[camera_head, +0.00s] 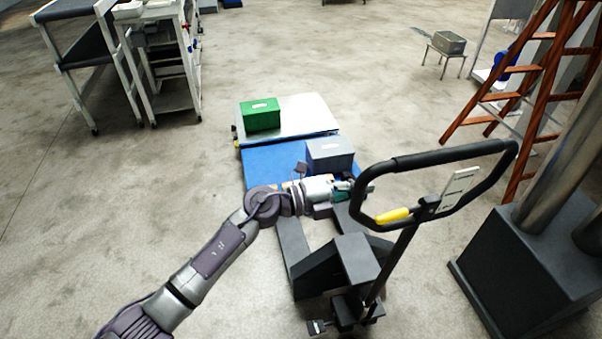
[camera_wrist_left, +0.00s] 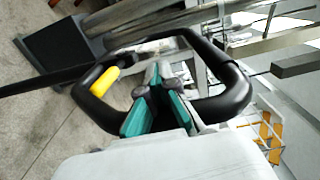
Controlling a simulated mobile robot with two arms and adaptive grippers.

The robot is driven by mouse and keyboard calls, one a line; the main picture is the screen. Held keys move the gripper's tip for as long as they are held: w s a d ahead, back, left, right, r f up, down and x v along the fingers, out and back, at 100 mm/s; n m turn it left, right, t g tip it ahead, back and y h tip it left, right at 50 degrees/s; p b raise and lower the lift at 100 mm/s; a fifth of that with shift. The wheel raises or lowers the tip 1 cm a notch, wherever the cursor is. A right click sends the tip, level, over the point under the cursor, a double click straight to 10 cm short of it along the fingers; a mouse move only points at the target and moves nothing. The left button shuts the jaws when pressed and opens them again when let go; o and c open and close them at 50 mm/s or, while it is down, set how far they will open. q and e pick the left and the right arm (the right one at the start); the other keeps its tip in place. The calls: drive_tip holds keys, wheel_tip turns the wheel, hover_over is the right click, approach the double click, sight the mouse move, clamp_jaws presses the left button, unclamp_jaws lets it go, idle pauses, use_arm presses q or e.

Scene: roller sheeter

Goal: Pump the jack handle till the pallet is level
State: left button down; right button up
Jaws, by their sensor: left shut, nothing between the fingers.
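The jack handle (camera_head: 456,154) is a black loop with a yellow lever (camera_head: 393,215), on a tilted shaft above the dark pallet jack (camera_head: 350,262). The blue pallet (camera_head: 262,166) lies beyond, at the fork end, with a grey box (camera_head: 330,154) on it. My left gripper (camera_head: 366,189) is beside the left side of the loop, shut and empty. In the left wrist view the teal fingers (camera_wrist_left: 156,98) appear in front of the loop's opening, and the handle (camera_wrist_left: 228,75) surrounds them in the picture. I cannot tell whether they touch it. My right gripper is out of view.
A silver platform (camera_head: 305,113) with a green box (camera_head: 260,114) stands behind the pallet. A wooden ladder (camera_head: 530,85) and a dark block with metal columns (camera_head: 520,265) stand at right. Grey racks (camera_head: 150,60) are at the back left. Floor at left is clear.

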sight(357, 202)
use_arm(q)
drive_tip(key=s, duration=0.1)
drive_tip(key=s+d+p, duration=0.1)
drive_tip(key=s, duration=0.1)
drive_tip(key=shift+s+d+r, duration=0.1)
drive_tip(key=shift+s, duration=0.15)
drive_tip(key=shift+s+d, duration=0.15)
drive_tip(key=shift+s, duration=0.2)
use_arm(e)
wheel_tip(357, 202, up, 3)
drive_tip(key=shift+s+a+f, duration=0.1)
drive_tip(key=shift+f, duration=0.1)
use_arm(q)
drive_tip(key=shift+f+p, duration=0.2)
drive_tip(key=shift+p, duration=0.15)
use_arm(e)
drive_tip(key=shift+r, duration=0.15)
use_arm(q)
drive_tip(key=s+p, duration=0.1)
drive_tip(key=s+d, duration=0.1)
drive_tip(key=s, duration=0.1)
drive_tip(key=s+p, duration=0.1)
drive_tip(key=s, duration=0.1)
drive_tip(key=shift+s+d+f+p, duration=0.2)
drive_tip(key=shift+d+f+p, duration=0.15)
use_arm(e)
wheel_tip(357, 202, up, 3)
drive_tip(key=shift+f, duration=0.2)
